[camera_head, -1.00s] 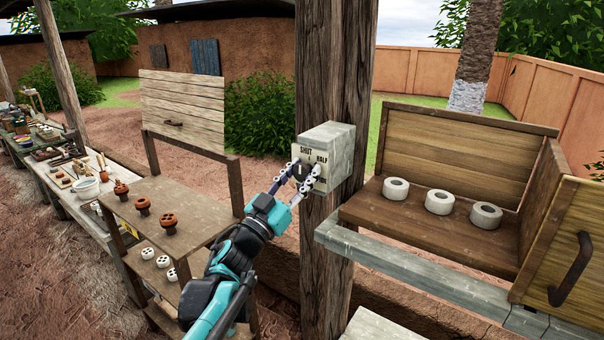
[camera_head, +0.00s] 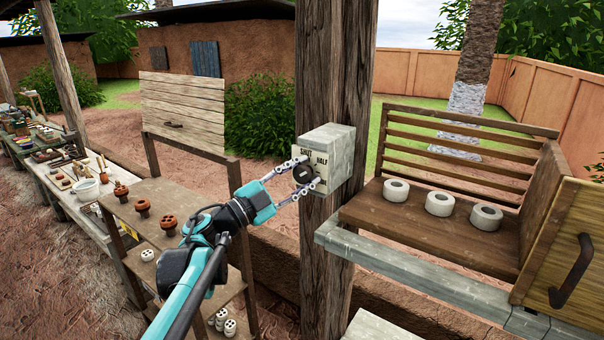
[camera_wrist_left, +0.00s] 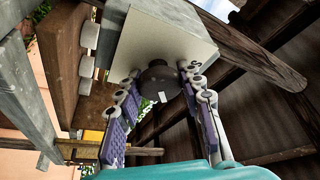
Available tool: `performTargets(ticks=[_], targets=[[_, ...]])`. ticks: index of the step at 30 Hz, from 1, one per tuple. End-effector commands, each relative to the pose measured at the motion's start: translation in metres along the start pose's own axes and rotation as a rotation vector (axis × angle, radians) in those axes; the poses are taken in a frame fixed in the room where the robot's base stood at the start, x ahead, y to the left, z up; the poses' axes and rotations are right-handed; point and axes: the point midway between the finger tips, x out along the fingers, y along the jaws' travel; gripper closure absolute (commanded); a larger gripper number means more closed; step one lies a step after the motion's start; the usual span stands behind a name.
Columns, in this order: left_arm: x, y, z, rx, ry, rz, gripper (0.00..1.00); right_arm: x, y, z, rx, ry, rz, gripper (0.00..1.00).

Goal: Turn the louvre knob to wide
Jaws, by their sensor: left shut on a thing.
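The louvre knob (camera_head: 302,174) is a dark round knob on the front of a pale grey box (camera_head: 342,152) fixed to a wooden post. The labels SHUT and HALF show on the box; a lower right label is mostly covered by a finger. My left gripper (camera_head: 307,172) has one finger above and one below the knob and is shut on it. In the left wrist view the knob (camera_wrist_left: 160,82) sits between the fingertips, with a white mark on it. The louvre slats (camera_head: 450,140) stand apart with gaps between them. My right gripper is not in view.
Three pale rings (camera_head: 438,203) stand on the wooden shelf below the slats. A door with a dark handle (camera_head: 572,268) is at the right. A wooden stand (camera_head: 185,198) with brown clay pieces (camera_head: 142,206) is left of the post (camera_head: 328,250).

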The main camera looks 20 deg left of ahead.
Motion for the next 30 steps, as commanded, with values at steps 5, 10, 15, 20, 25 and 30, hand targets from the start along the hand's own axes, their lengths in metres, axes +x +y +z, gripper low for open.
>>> performTargets(ticks=[5, 10, 15, 20, 25, 30], targets=[[0.0, -0.001, 0.0, 0.156, -0.001, 0.066, 0.92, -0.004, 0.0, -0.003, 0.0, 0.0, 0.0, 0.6], [0.0, -0.001, -0.001, 0.299, 0.0, 0.126, 0.92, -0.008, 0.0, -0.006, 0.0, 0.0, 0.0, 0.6], [0.0, 0.0, -0.001, 0.425, 0.0, 0.179, 0.92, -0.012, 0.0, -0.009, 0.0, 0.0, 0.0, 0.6], [0.0, 0.0, 0.0, 0.518, 0.0, 0.216, 0.92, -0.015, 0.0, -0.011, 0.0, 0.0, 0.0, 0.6], [0.0, 0.0, 0.0, 0.585, 0.0, 0.244, 0.92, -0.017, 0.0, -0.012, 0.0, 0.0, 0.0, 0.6], [-0.001, 0.001, 0.0, 0.622, 0.0, 0.26, 0.92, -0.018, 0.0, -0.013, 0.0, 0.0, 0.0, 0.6]])
